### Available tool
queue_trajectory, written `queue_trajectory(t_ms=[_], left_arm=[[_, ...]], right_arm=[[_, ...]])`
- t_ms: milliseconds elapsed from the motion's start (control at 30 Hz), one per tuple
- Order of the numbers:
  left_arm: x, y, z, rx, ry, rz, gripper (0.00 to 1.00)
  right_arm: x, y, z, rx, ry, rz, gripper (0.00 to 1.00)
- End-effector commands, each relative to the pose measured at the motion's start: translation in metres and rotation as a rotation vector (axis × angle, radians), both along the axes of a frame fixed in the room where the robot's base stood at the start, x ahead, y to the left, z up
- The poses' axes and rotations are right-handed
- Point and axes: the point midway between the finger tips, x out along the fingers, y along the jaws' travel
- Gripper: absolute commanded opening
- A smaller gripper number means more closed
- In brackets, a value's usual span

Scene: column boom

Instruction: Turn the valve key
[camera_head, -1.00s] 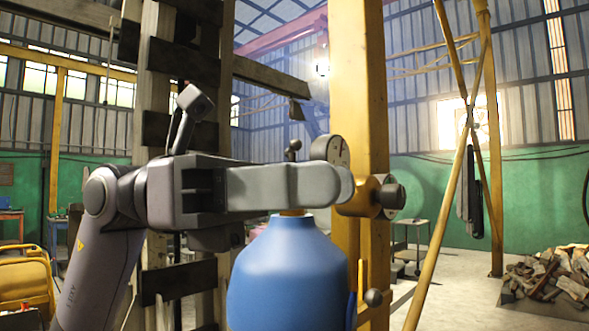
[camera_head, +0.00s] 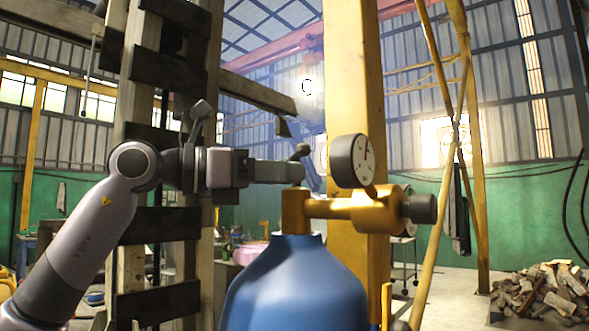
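A blue gas cylinder (camera_head: 292,285) stands upright at the bottom centre. On its neck sits a brass valve (camera_head: 345,209) with a round white-faced gauge (camera_head: 352,161) and a dark end knob (camera_head: 420,208). A small dark lever with a rounded end (camera_head: 303,150) shows above the valve stem; it may be the valve key, but its lower part is hidden behind my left gripper. My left gripper (camera_head: 302,172) reaches in from the left, level, with its fingertips just above the brass stem. I see it side-on, so its opening and any contact are unclear. My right gripper is out of view.
A thick yellow post (camera_head: 350,90) stands right behind the valve. A dark-banded wooden column (camera_head: 165,150) stands behind my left arm. Yellow slanted poles (camera_head: 440,210) and a woodpile (camera_head: 545,290) are at the right. Floor between them is clear.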

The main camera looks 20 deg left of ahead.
Motion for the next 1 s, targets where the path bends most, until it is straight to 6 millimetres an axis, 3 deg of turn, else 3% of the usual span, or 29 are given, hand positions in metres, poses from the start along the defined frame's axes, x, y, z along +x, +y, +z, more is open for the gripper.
queue_trajectory(t_ms=[200,500,533,600,633,1000], left_arm=[[0.015,-0.018,0.001,-0.001,0.001,-0.001,0.35],[0.016,-0.021,0.000,-0.001,-0.001,-0.001,0.35],[0.016,-0.021,0.000,-0.001,-0.001,-0.001,0.28],[0.016,-0.021,0.000,-0.001,-0.001,-0.001,0.05],[0.016,-0.021,0.000,-0.001,-0.001,-0.001,0.00],[0.016,-0.020,0.002,-0.001,0.001,-0.036,0.00]], right_arm=[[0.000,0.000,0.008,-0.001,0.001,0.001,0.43],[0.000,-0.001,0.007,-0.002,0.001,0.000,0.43],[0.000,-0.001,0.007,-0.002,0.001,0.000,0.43],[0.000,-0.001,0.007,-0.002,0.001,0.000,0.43],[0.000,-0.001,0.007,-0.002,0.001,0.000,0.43],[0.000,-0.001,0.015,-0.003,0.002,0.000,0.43]])
